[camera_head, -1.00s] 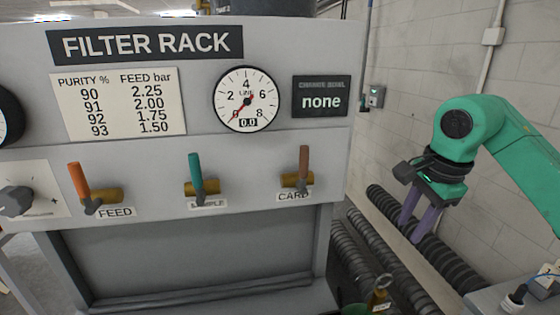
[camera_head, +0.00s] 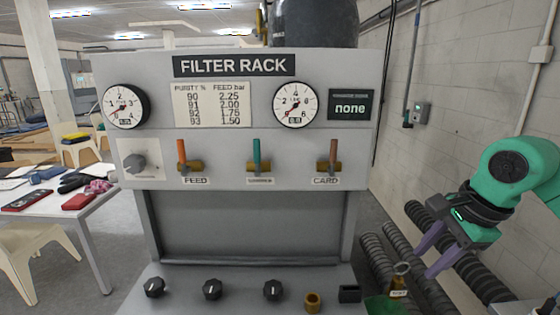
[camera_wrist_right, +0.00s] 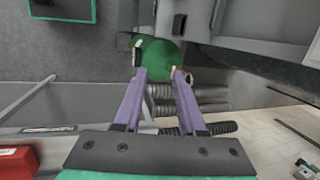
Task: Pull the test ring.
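A small metal ring (camera_head: 402,268) stands on a brass fitting with a yellow tag (camera_head: 398,284), at the lower right of the head view beside the filter rack (camera_head: 250,230). The tag's lettering is too small to read surely. A green cylinder (camera_head: 384,306) shows below it, and a green rounded top (camera_wrist_right: 160,54) lies beyond my fingers in the right wrist view. My right gripper (camera_head: 427,264) is open and empty, its purple fingers pointing down, to the right of the ring and apart from it. It also shows in the wrist view (camera_wrist_right: 160,73). My left gripper is not in view.
The rack panel carries FEED, sample and CARD levers (camera_head: 333,153), gauges (camera_head: 296,104) and a display (camera_head: 350,105) reading "none". Knobs (camera_head: 213,290) line its lower shelf. Dark ribbed hoses (camera_head: 390,258) run behind the ring. A cluttered table (camera_head: 60,205) stands at left.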

